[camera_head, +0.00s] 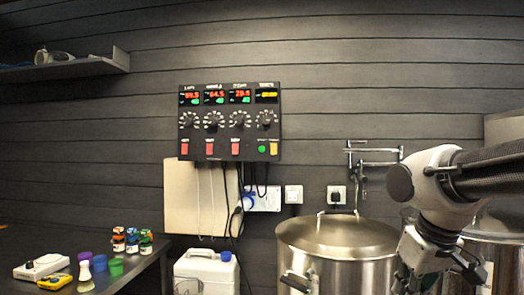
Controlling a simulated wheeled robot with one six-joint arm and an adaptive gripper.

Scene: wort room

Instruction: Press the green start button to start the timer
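The green start button (262,149) is a small round button at the lower right of the black control panel (222,158) on the wall. A yellow switch (274,148) sits just right of it. The timer display (266,97) above shows yellow digits, too small to read surely. My gripper (432,284) hangs low at the right, in front of the steel pots, well away from the panel. Its fingertips are partly cut off by the lower edge, so I cannot tell whether it is open or shut.
A lidded steel pot (338,262) stands below and right of the panel, and a second pot (500,255) at the far right. A white canister (206,274) stands below the panel. A table at left (140,275) holds small jars. The space before the panel is clear.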

